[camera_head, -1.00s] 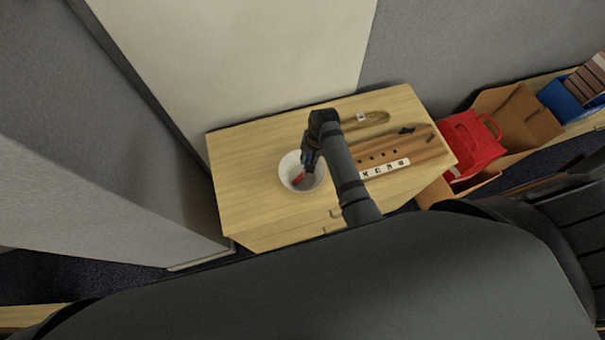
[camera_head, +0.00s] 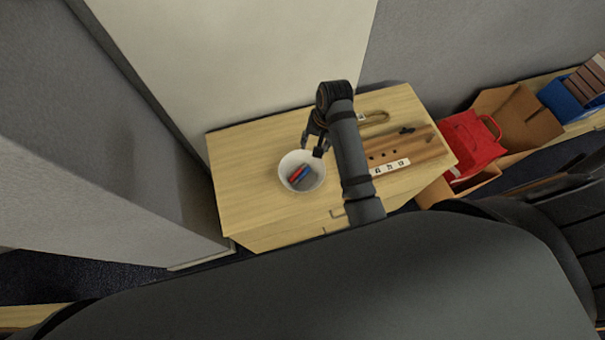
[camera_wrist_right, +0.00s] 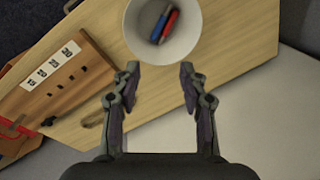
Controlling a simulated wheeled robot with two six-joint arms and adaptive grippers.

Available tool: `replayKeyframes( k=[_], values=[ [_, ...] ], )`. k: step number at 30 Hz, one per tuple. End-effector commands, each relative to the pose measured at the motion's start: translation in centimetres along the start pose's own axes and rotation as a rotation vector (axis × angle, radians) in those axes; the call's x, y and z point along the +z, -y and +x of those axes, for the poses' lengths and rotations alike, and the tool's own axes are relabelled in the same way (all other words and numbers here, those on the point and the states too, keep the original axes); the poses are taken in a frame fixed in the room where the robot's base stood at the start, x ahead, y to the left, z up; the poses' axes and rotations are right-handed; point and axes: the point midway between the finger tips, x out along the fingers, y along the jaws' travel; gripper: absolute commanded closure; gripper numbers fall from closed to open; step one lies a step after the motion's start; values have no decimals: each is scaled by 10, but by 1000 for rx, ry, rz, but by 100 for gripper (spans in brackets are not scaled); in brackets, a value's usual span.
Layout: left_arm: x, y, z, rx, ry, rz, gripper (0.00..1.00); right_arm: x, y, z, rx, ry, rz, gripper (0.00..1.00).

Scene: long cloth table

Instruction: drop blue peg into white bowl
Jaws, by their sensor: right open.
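The white bowl (camera_head: 289,163) stands on the wooden cabinet top; it also shows at the top of the right wrist view (camera_wrist_right: 187,47). The blue peg (camera_head: 302,174) lies inside the bowl beside a red peg (camera_head: 295,174). In the right wrist view the blue peg (camera_wrist_right: 159,28) and the red peg (camera_wrist_right: 170,25) lie side by side in the bowl. My right gripper (camera_head: 312,152) is open and empty, above the bowl's far right rim. Its two fingers (camera_wrist_right: 160,72) are spread apart in the wrist view. My left gripper is not in view.
A wooden board with holes and a number strip (camera_head: 409,148) lies right of the bowl. A strap-like loop (camera_head: 378,119) lies behind it. A red bag (camera_head: 471,142), a cardboard box (camera_head: 520,122) and a blue bin (camera_head: 566,103) are further right. The cabinet top (camera_head: 240,165) is clear at left.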

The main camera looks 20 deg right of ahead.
Motion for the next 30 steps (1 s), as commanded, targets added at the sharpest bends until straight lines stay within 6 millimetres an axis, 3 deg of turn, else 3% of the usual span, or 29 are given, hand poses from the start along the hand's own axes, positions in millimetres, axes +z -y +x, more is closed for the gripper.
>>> replayKeyframes(
  k=[6, 30],
  values=[
    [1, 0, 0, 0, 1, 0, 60, 0, 0, -22, -1, -1, 0, 57],
    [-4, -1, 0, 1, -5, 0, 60, 0, 0, -22, 0, 0, 0, 57]
  ],
)
